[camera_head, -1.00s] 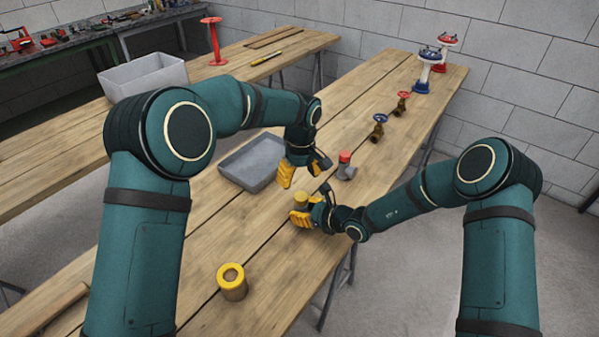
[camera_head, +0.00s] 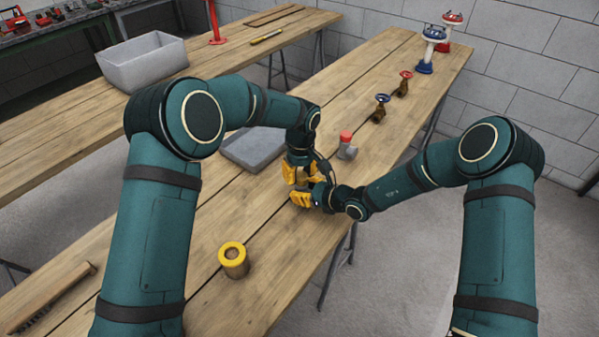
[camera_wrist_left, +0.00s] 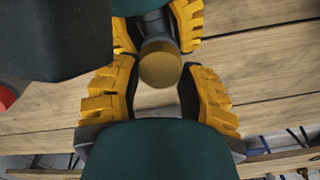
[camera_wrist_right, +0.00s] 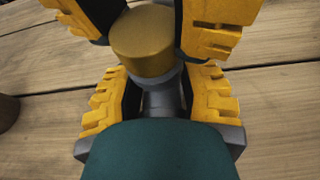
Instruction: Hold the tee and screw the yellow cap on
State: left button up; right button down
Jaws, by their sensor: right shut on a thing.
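The tee (camera_wrist_right: 162,92) is a dark grey fitting between the fingers of my right gripper (camera_wrist_right: 160,100), which is shut on it above the table. The yellow cap (camera_wrist_right: 142,42) sits at the tee's top end; I cannot tell how far it is screwed on. In the left wrist view the cap (camera_wrist_left: 160,66) lies between the spread fingers of my left gripper (camera_wrist_left: 160,98), which looks open around it. In the head view my left gripper (camera_head: 302,172) is just above my right gripper (camera_head: 306,198), and they hide the cap and tee.
A grey tray (camera_head: 254,150) lies behind the grippers. A red-topped grey fitting (camera_head: 347,147) stands close to their right. A brown cylinder with a yellow ring top (camera_head: 233,260) stands nearer. Blue-handled (camera_head: 380,108) and red-handled (camera_head: 404,82) valves stand farther back.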

pick_arm(q)
grip_shut()
jog(key=shift+a, duration=0.1)
jog(key=m, duration=0.3)
jog(key=shift+m, duration=0.3)
jog(key=m, duration=0.3)
jog(key=shift+d+f+m, duration=0.1)
jog(key=shift+d+m, duration=0.1)
jog(key=shift+m, duration=0.2)
jog(key=m, duration=0.6)
jog(key=shift+d, duration=0.1)
jog(key=o, duration=0.6)
grip_release()
jog(key=shift+o, duration=0.2)
jog(key=shift+d, duration=0.1)
